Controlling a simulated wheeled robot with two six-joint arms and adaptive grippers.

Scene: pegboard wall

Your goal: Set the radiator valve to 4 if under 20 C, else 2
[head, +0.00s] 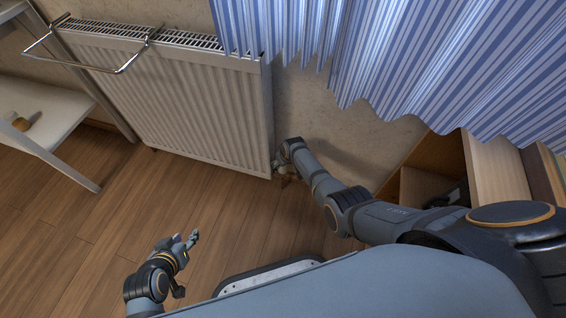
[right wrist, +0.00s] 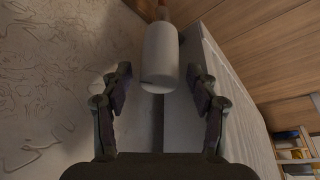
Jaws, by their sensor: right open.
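The white radiator (head: 190,95) hangs on the wall in the head view. In the right wrist view, the white, rounded valve head (right wrist: 160,57) sits between the spread fingers of my right gripper (right wrist: 160,85), with a gap on each side. I cannot read any numbers on it. In the head view my right gripper (head: 282,170) is at the radiator's lower right corner and hides the valve. My left gripper (head: 188,262) is open and empty above the floor. No thermometer or temperature reading is visible.
A chrome towel rail (head: 95,68) juts from the radiator's top left. A white shelf table (head: 40,120) stands at the left. A blue striped curtain (head: 400,60) hangs at the upper right, above a wooden shelf unit (head: 500,170). The wooden floor (head: 90,220) is clear.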

